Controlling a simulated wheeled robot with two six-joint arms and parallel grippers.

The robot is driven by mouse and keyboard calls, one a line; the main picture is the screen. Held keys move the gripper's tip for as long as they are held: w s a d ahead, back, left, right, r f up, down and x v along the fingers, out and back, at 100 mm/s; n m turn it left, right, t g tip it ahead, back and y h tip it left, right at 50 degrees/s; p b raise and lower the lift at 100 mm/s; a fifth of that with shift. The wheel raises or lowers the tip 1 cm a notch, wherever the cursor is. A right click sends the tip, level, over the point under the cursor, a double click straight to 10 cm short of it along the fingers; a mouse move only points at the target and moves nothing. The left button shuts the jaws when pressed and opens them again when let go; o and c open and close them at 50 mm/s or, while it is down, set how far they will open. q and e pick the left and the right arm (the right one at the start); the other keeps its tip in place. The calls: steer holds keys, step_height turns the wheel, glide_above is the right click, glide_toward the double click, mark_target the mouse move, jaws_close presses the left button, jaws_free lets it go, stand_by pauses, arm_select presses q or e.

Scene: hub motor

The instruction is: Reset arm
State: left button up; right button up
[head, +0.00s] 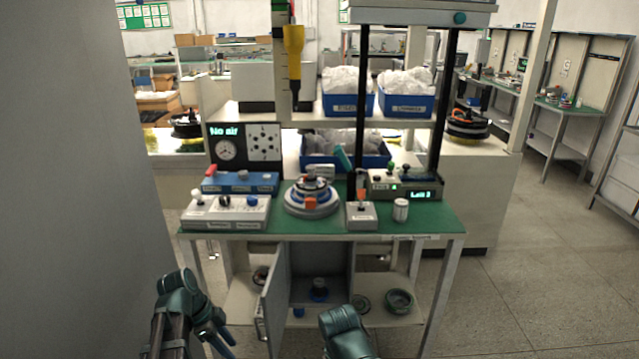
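My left arm comes in at the bottom left, in front of the workbench. My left gripper (217,338) points down at the lower edge, with dark blue finger-like parts partly cut off; I cannot tell whether it is open or shut. A green link of my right arm (346,332) shows at the bottom middle, in front of the bench's lower shelf. The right gripper is below the frame. Neither arm is over the green bench top (330,224). On it stands a round hub motor fixture (311,196) with white, blue and orange rings.
Control boxes (227,211) stand left on the bench, and a grey button box (361,214) and a small can (400,210) right. A cabinet door (274,300) hangs open below. A yellow tool (293,60) hangs above. A grey wall (80,180) fills the left; floor is free right.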

arm_select(q)
steer(key=s+d+r+n+y+p, duration=0.2)
steer(key=s+d+r+n+p, duration=0.2)
steer(key=d, duration=0.4)
steer(key=s+d+r+n+y+p, duration=0.3)
steer(key=s+d+r+n+p, duration=0.2)
steer(key=s+d+n+p, duration=0.1)
steer(key=shift+d+n, duration=0.9)
steer(key=shift+d, duration=0.35)
